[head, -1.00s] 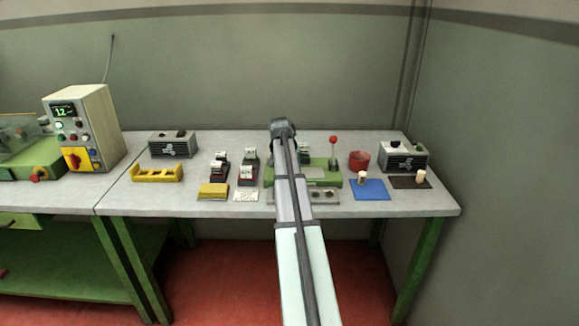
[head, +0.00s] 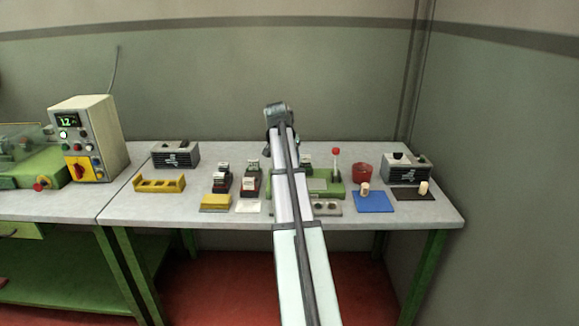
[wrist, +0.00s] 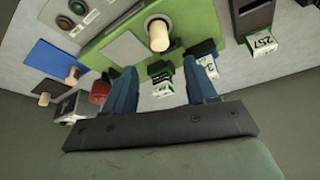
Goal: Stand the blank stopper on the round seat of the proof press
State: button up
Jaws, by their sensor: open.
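I cannot read any marking on the stopper.
One stopper (head: 365,188) is on the blue mat (head: 375,204), another (head: 424,187) on the dark mat (head: 405,194). A red-knobbed lever (head: 336,152) rises at the press's right, near a red cup (head: 362,172). Labelled stamps (head: 252,180) and a yellow rack (head: 160,184) are left.

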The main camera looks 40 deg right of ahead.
jog(key=shift+s+a+r, duration=0.1)
jog(key=shift+a+r, duration=0.15)
jog(key=shift+r, duration=0.4)
